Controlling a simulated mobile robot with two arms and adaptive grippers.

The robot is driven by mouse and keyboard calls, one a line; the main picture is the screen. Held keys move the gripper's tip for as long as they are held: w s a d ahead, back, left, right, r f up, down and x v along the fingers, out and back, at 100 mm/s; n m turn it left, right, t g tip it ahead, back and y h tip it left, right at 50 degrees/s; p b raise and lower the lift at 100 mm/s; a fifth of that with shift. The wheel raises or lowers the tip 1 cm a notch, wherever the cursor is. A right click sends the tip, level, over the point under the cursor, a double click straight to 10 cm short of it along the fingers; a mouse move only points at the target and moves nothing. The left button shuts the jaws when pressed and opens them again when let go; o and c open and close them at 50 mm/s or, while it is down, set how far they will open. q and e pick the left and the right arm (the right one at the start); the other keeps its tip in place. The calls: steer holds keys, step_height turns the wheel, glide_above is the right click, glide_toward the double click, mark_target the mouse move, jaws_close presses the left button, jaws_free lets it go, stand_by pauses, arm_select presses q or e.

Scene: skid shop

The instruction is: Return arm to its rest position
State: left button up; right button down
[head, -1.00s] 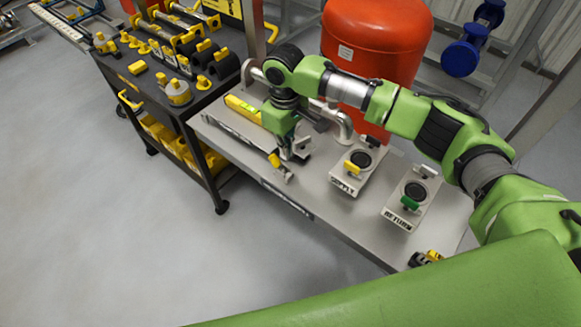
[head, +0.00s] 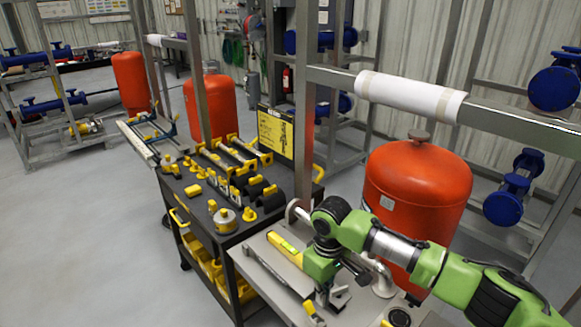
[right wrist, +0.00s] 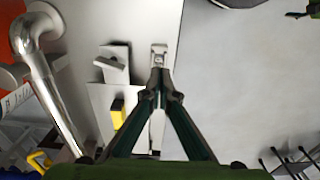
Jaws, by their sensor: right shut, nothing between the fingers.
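My right arm (head: 400,255) comes in from the right, green and grey, and reaches over the grey workbench (head: 262,278). My right gripper (head: 330,303) points down above the bench, near a yellow spirit level (head: 286,248). In the right wrist view the gripper (right wrist: 161,92) has its dark fingers closed to a point with nothing between them. Just past the fingertips lies a small metal piece (right wrist: 158,52) close to the bench edge. A grey bracket-like part (right wrist: 115,62) lies to its left. Whether the fingertips touch anything is unclear. My left gripper is out of view.
A black tool cart (head: 232,238) with yellow-handled tools stands left of the bench. A large orange tank (head: 418,195) and a bent metal pipe (right wrist: 38,60) are close to my arm. A grey steel frame (head: 510,122) crosses behind. Open floor (head: 90,230) lies left.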

steer(key=s+a+f+y, duration=0.1)
steer(key=s+a+f, duration=0.15)
steer(key=s, duration=0.25)
steer(key=s+a+f+t+y, duration=0.1)
steer(key=s+a+f+y, duration=0.1)
steer(key=s+a, duration=0.25)
steer(key=s+a+f+y, duration=0.1)
steer(key=s+a+f, duration=0.15)
steer(key=s, duration=0.35)
steer(key=s+d+m+t+h, duration=0.1)
steer(key=s+d+m+h, duration=0.15)
steer(key=s+d, duration=0.55)
steer(key=s+d+m+t+h, duration=0.1)
steer(key=s+d+m+t, duration=0.3)
steer(key=d, duration=0.7)
steer(key=s+f+n+g+b, duration=0.1)
steer(key=s+f+g+b, duration=0.2)
steer(key=f, duration=2.6)
steer(key=s+d+f+g, duration=0.2)
steer(key=s+f, duration=1.5)
steer(key=shift+d+b, duration=0.4)
